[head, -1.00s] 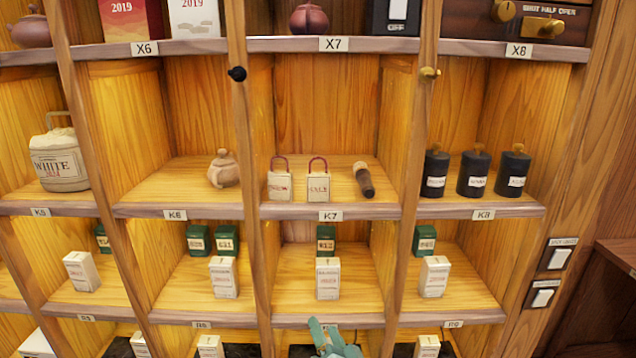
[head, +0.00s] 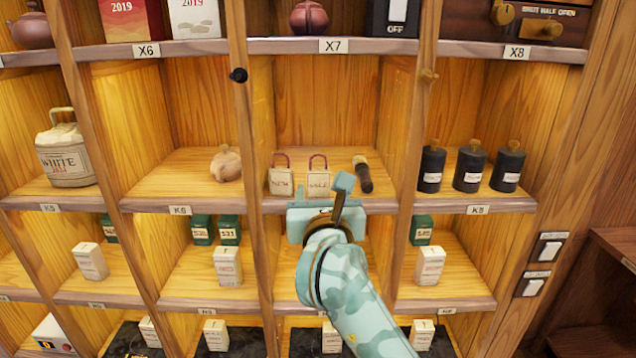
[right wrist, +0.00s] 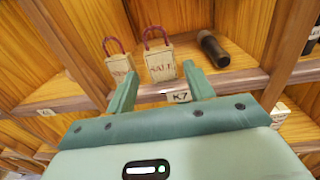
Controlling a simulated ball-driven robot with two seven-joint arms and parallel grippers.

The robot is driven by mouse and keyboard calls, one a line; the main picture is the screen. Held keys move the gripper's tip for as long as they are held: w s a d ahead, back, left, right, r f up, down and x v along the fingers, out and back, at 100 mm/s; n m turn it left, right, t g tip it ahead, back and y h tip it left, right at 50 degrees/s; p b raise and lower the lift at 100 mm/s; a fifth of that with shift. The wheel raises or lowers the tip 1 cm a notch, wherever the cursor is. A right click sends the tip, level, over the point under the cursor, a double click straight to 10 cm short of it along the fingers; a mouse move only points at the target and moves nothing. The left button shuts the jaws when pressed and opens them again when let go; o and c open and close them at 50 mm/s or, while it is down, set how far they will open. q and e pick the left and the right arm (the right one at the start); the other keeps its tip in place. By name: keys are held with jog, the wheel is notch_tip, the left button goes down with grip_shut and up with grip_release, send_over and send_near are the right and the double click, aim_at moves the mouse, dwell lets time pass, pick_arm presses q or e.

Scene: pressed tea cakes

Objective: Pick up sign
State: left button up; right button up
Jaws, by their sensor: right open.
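Two small beige signs with dark red loop handles stand upright side by side in cubby K7. The left one, lettered NEW (head: 281,181), also shows in the right wrist view (right wrist: 121,68). The right one, lettered SALE (head: 318,183), shows in the right wrist view (right wrist: 160,66) between and beyond the fingertips. My right gripper (head: 321,198) is open and empty at the front edge of K7, just short of the signs; its two fingers also show in the right wrist view (right wrist: 158,76). My left gripper is out of view.
A dark brush-like object (head: 362,175) lies right of the signs in K7. A round clay pot (head: 226,164) is in K6, and several black canisters (head: 469,168) are in K8. Wooden dividers (head: 411,150) flank K7. The space above the signs is clear.

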aim_at(319, 179)
jog(key=w, duration=0.6)
jog(key=w+p, duration=0.1)
jog(key=w, duration=0.2)
jog(key=shift+w+a, duration=0.2)
jog(key=shift+a, duration=0.1)
jog(key=shift+s, duration=0.1)
jog(key=c, duration=0.7)
